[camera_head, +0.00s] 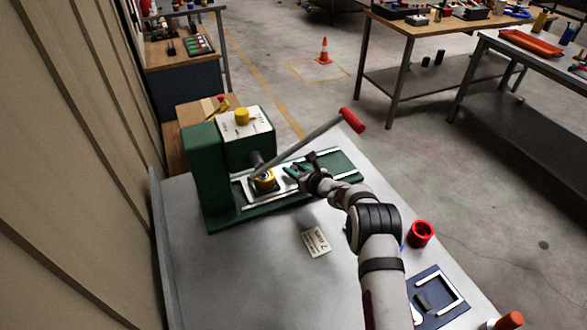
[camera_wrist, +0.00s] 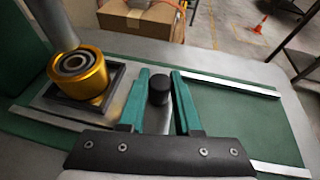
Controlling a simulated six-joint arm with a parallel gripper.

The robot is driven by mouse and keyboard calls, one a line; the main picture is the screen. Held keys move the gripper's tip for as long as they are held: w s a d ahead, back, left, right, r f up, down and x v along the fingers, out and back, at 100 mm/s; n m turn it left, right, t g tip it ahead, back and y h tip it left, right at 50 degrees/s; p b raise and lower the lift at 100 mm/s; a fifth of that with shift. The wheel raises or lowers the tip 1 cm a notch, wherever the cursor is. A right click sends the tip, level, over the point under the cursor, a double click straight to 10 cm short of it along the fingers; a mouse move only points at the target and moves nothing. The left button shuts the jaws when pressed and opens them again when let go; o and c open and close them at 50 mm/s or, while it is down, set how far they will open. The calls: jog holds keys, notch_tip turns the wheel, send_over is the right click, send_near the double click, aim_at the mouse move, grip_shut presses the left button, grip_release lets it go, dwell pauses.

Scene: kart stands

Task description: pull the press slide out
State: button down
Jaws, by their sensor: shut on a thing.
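The green press (camera_head: 208,170) stands on the grey table, with a long lever ending in a red grip (camera_head: 352,120). Its slide is a silver plate (camera_wrist: 50,118) on the green base between light rails. A gold ring with a bearing inside (camera_wrist: 78,75) sits in a dark square nest on the slide; it also shows under the press head in the head view (camera_head: 264,180). My gripper (camera_wrist: 160,76) has its teal fingers shut on the black knob (camera_wrist: 159,92) at the slide's right end. The base (camera_wrist: 235,115) to the right of the knob is bare. My fingers hide the knob in the head view.
The lever (camera_head: 300,145) slants above my gripper. A label card (camera_head: 316,241), a red cup (camera_head: 421,233) and a dark blue tray (camera_head: 436,298) are on the table. A cardboard box (camera_wrist: 140,20) is behind the press.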

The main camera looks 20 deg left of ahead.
jog(key=w+d, duration=0.7)
jog(key=shift+w, duration=0.2)
jog(key=shift+w+d, duration=0.4)
jog(key=shift+d, duration=0.25)
jog(key=c, duration=0.6)
grip_release()
jog(key=v, duration=1.2)
jog(key=shift+s, duration=0.1)
